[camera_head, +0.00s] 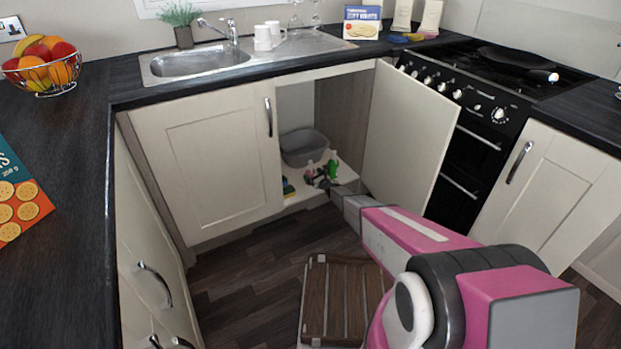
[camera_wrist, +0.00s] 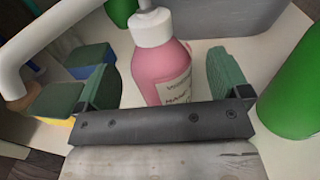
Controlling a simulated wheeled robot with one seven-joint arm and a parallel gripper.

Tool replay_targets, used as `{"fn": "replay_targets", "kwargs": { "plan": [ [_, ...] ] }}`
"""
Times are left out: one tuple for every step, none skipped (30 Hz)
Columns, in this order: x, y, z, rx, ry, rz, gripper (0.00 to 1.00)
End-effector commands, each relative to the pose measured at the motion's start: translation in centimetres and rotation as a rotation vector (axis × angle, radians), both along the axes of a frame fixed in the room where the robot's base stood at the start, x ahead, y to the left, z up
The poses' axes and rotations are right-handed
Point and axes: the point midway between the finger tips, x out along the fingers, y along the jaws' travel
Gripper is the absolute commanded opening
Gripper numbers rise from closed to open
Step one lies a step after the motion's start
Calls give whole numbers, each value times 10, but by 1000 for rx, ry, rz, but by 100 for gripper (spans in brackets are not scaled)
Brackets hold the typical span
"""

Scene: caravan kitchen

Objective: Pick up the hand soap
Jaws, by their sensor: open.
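The hand soap (camera_wrist: 160,72) is a pink bottle with a white pump top and a label, standing upright inside the open under-sink cupboard. My gripper (camera_wrist: 165,85) is open, with one green-padded finger to the left of the bottle and the other to its right. Gaps show between the bottle and both fingers. The bottle's lower part is hidden behind the dark gripper body. In the head view my gripper (camera_head: 320,179) reaches into the cupboard at its floor, and the soap is too small there to tell clearly.
A green bottle (camera_wrist: 298,92) stands close to my right finger. Sponges (camera_wrist: 92,60) lie by the left finger, with a white pipe (camera_wrist: 45,40) beyond. A grey basin (camera_head: 303,147) sits behind. The open cupboard door (camera_head: 415,130) is right of my arm; a wooden stool (camera_head: 340,300) stands below.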

Motion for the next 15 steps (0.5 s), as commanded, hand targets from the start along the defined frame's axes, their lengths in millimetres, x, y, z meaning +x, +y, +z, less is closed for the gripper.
{"fn": "replay_targets", "kwargs": {
  "plan": [
    [7, 7, 0, 0, 0, 0, 94],
    [11, 9, -1, 0, 0, 0, 94],
    [15, 13, -1, -1, 1, -1, 94],
    [18, 15, -1, 0, 1, -1, 94],
    [19, 17, -1, 0, 1, -1, 94],
    [21, 19, -1, 0, 1, -1, 94],
    [22, 20, 0, 0, 1, -1, 94],
    [22, 20, 0, 0, 1, -1, 94],
    [21, 20, 0, 0, 1, -1, 94],
    [21, 20, 0, 0, 1, -1, 94],
    [21, 20, 0, 0, 1, -1, 94],
    [21, 20, 0, 0, 1, -1, 94],
    [21, 20, 0, 0, 1, -1, 94],
    [21, 20, 0, 0, 1, -1, 85],
    [21, 20, 1, 0, 1, -1, 72]
  ]
}}
